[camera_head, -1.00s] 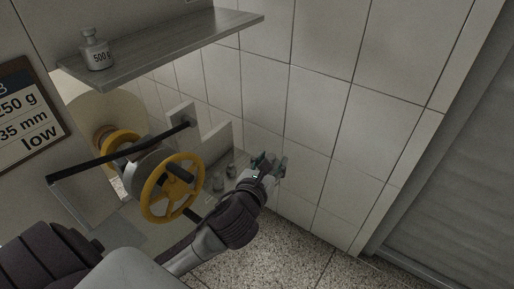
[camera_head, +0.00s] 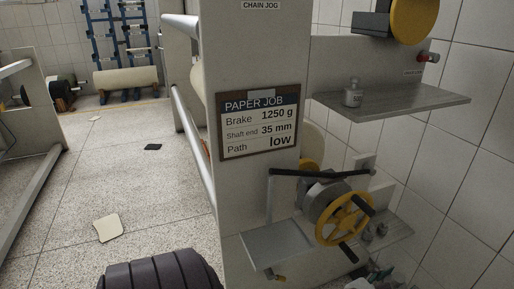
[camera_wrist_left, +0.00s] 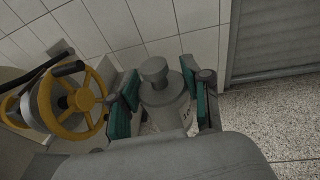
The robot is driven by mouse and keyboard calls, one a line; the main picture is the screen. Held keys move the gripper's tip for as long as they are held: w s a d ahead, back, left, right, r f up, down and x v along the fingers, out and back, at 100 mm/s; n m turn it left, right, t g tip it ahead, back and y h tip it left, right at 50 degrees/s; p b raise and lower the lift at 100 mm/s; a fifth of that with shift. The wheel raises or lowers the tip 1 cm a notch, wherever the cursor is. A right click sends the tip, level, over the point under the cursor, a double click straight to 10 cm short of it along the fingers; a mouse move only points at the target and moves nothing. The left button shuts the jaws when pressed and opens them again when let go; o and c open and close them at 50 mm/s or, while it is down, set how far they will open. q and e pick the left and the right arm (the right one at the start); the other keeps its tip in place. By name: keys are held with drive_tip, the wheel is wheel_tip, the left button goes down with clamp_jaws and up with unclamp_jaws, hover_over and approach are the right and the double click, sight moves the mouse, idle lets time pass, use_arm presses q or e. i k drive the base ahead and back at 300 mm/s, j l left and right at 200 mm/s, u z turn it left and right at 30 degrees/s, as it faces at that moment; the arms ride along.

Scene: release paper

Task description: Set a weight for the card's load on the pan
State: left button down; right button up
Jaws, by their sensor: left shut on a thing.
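The job card (camera_head: 259,122) reads Brake 1250 g, Shaft end 35 mm, Path low. In the left wrist view my left gripper (camera_wrist_left: 163,98) has its teal pads closed around a grey knobbed weight (camera_wrist_left: 156,70); its marking is not legible. In the head view only part of the left gripper (camera_head: 376,277) shows at the bottom edge, below the brake. A weight marked 500 (camera_head: 352,97) stands on the upper shelf (camera_head: 415,101). Two small grey weights (camera_head: 374,230) sit low beside the yellow handwheel (camera_head: 344,219). I cannot tell which surface is the pan. My right gripper is out of view.
A black lever (camera_head: 318,173) crosses above the brake drum. A flat grey plate (camera_head: 280,244) juts out left of it. The tiled wall is close on the right. Open floor (camera_head: 110,190) lies to the left.

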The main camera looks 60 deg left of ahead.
sight(290, 237)
drive_tip(key=u, duration=1.75)
drive_tip(key=l+u, duration=0.75)
drive_tip(key=l, duration=0.2)
drive_tip(key=l+u, duration=0.35)
drive_tip(key=l, duration=0.15)
drive_tip(key=k+l, duration=0.1)
drive_tip(key=l, duration=0.25)
drive_tip(key=k+l, duration=0.1)
drive_tip(key=l, duration=0.3)
drive_tip(key=k+l, duration=0.1)
drive_tip(key=l, duration=0.65)
drive_tip(key=k, duration=0.05)
